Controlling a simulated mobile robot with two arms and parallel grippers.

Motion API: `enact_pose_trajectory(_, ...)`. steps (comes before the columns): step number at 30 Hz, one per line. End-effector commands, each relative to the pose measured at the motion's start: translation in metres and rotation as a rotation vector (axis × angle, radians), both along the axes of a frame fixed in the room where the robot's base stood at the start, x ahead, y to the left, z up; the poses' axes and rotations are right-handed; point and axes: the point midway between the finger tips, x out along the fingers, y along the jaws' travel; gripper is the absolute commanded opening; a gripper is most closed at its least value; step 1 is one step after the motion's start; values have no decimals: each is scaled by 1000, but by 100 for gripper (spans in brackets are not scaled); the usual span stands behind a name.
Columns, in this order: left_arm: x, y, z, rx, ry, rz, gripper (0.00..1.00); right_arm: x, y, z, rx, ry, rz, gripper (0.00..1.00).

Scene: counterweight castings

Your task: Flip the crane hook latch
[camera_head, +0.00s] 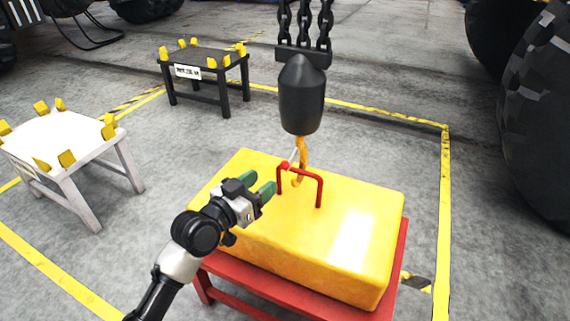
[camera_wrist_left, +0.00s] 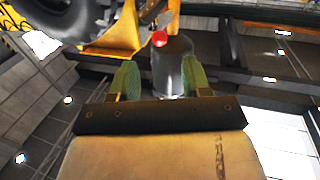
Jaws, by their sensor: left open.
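The orange crane hook (camera_head: 302,150) hangs under a black hook block (camera_head: 302,100), at the red lifting handle (camera_head: 310,174) of the yellow casting (camera_head: 340,225). I cannot tell whether the hook is through the handle. The latch (camera_head: 293,157) looks like a thin pale lever with a red knob (camera_head: 285,165) at its end, left of the hook. My left gripper (camera_head: 259,186) is open and empty, just left of the knob and handle, above the casting's left part. In the left wrist view the red knob (camera_wrist_left: 159,38) shows beyond the open green fingers (camera_wrist_left: 159,80), apart from them.
The casting sits on a red stand (camera_head: 275,292). Black chains (camera_head: 305,28) hold the hook block. A white stand (camera_head: 65,145) and a black stand (camera_head: 203,60) with yellow corner posts are at left and back. A large tyre (camera_head: 540,110) is at right; the floor between is clear.

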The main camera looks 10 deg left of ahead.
Motion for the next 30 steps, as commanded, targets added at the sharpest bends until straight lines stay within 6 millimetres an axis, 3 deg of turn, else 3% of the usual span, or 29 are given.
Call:
enact_pose_trajectory(6, 37, -25, 0, -4, -1, -1, 48, -1, -1, 14, -1, -8, -2, 0)
enact_pose_trajectory(12, 61, -41, -1, -2, 0, 0, 48, -2, -1, 28, -1, -15, -3, 0)
enact_pose_trajectory(25, 71, -48, 0, 0, 0, 0, 48, -3, -2, 34, -1, -17, -4, 0)
enact_pose_trajectory(26, 71, -48, 0, -1, 1, 0, 46, -3, -2, 34, -1, -17, -4, 0)
enact_pose_trajectory(30, 71, -47, 0, -1, 1, 0, 25, -3, -2, 34, -1, -17, -4, 0)
